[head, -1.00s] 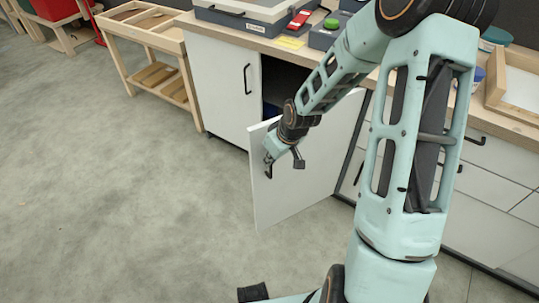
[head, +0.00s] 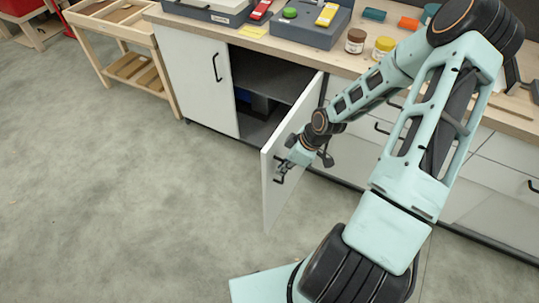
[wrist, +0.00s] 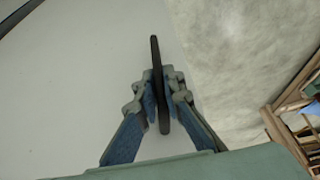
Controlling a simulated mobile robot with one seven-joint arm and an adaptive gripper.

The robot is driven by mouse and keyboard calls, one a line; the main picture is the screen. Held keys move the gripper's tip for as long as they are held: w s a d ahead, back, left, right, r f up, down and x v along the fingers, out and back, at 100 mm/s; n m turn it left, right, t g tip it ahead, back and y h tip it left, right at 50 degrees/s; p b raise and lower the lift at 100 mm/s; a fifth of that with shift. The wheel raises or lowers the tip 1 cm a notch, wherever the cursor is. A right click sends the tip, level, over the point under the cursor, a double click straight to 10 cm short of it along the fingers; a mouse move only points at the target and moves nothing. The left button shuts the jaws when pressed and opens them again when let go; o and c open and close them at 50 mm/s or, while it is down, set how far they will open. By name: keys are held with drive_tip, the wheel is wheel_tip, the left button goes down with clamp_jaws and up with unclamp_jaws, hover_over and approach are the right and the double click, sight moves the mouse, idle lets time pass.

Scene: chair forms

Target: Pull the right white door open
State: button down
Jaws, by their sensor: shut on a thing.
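The right white door (head: 290,150) stands swung well out from the cabinet in the head view, seen at a steep angle. Its white face (wrist: 80,80) fills the left of the wrist view. My gripper (wrist: 160,95) is shut on the door's dark bar handle (wrist: 155,55), with one finger on each side of it. In the head view my gripper (head: 286,166) is at the door's outer face, near its free edge. The cabinet opening (head: 262,95) shows a dark interior with a shelf. Part of the handle is hidden by my fingers.
The left white door (head: 195,75) is closed, with its own dark handle (head: 216,67). A wooden cart (head: 125,50) stands to the left. Trays and jars (head: 356,40) sit on the worktop. Drawers (head: 490,165) lie to the right. The grey floor (head: 110,200) in front is clear.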

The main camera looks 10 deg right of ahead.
drive_tip(key=shift+n+g, duration=0.3)
drive_tip(key=shift+n, duration=0.5)
drive_tip(key=shift+s+d+p, duration=0.6)
drive_tip(key=shift+s+d, duration=0.15)
drive_tip(key=shift+d, duration=0.35)
drive_tip(key=shift+s+d+p, duration=0.6)
drive_tip(key=shift+s+d, duration=0.15)
drive_tip(key=shift+d, duration=0.35)
drive_tip(key=c, duration=2)
unclamp_jaws()
drive_tip(key=shift+c, duration=0.2)
drive_tip(key=v, duration=1.2)
